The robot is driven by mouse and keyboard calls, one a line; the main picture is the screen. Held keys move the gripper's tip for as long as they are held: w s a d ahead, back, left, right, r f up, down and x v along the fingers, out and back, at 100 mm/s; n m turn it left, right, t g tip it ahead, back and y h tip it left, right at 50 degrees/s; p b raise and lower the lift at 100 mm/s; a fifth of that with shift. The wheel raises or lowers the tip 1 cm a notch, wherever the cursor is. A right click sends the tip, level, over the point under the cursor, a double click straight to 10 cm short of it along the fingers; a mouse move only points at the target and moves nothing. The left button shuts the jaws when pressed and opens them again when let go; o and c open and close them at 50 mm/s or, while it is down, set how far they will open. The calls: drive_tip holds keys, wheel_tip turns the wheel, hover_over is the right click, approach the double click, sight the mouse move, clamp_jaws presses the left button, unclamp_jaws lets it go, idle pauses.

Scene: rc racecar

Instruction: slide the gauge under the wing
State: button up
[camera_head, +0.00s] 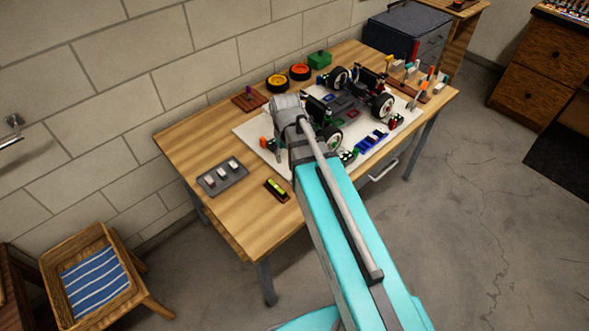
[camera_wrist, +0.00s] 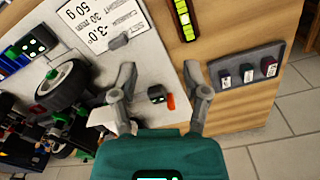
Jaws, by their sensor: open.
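The racecar (camera_head: 345,105) stands on a white board (camera_head: 250,132) on the table. In the wrist view the car's wheel (camera_wrist: 62,85) and dark chassis fill the left side. No wing can be made out clearly. A small dark block with an orange end (camera_wrist: 157,95) shows between my fingers; I cannot tell whether it is the gauge. A small grey piece (camera_wrist: 120,40) lies by the board's print. My gripper (camera_wrist: 160,78) is open and empty, pointing down over the board's edge, its height unclear. In the head view my arm hides it and part of the car.
A yellow-green level (camera_head: 277,189) and a grey tray (camera_head: 236,180) with small blocks lie on the bare wood at the table's near left.

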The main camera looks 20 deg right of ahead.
drive_tip(key=shift+m, duration=0.5)
drive_tip(key=shift+s+d+f, duration=0.1)
drive_tip(key=shift+s+d, duration=0.05)
drive_tip(key=shift+s, duration=0.75)
drive_tip(key=shift+s+d+f, duration=0.1)
drive_tip(key=shift+s+d, duration=0.05)
drive_tip(key=shift+s, duration=0.8)
drive_tip(key=shift+s+d, duration=0.15)
drive_tip(key=shift+s, duration=0.75)
drive_tip(key=shift+s+d, duration=0.15)
drive_tip(key=shift+s, duration=0.55)
